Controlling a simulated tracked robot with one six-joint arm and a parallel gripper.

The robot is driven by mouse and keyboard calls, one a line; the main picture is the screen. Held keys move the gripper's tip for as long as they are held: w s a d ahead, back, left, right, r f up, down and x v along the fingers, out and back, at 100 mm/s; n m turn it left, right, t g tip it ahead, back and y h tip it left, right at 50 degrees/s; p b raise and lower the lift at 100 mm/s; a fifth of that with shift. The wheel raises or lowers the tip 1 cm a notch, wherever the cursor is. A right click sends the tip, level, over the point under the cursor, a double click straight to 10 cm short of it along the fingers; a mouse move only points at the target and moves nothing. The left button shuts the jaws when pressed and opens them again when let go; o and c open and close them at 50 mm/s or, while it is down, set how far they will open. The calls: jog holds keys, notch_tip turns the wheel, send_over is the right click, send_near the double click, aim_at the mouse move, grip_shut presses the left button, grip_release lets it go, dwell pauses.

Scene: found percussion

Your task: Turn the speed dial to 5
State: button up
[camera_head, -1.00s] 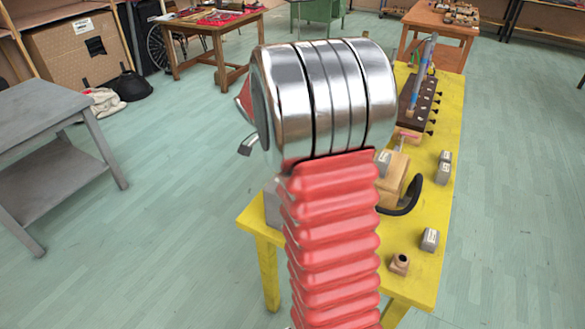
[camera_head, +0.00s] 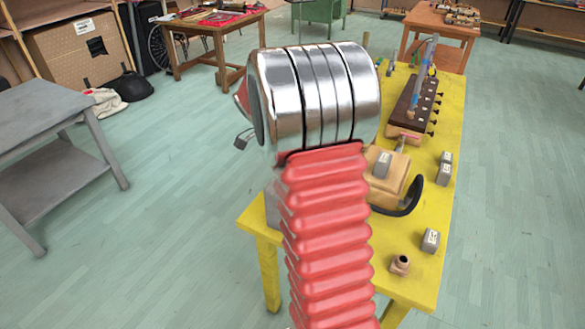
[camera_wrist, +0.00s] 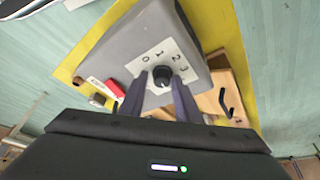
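The speed dial is a black round knob (camera_wrist: 162,75) on a white number plate (camera_wrist: 146,62), set in a sloping grey box (camera_wrist: 152,28). The numbers 0, 1, 2 and 3 show in the wrist view; the rest of the scale is hidden and I cannot read a pointer. My gripper (camera_wrist: 161,78) is open, with one dark finger to each side of the knob as seen from the wrist. I cannot tell whether the fingers touch it. In the head view my arm hides the gripper and knob; a bit of the grey box (camera_head: 272,207) shows.
The yellow table (camera_head: 420,265) carries a wooden block (camera_head: 391,182) with a black curved handle, small grey blocks (camera_head: 431,240), a small brown piece (camera_head: 400,264) and a dark long rack (camera_head: 415,100). A grey table (camera_head: 40,110) stands left.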

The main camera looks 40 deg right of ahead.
jog(key=shift+o, duration=1.4)
jog(key=shift+r, duration=0.1)
jog(key=shift+w+a+r, duration=0.1)
jog(key=shift+w+r, duration=0.1)
jog(key=shift+r, duration=0.15)
jog(key=v, duration=1.3)
jog(key=shift+s, duration=0.15)
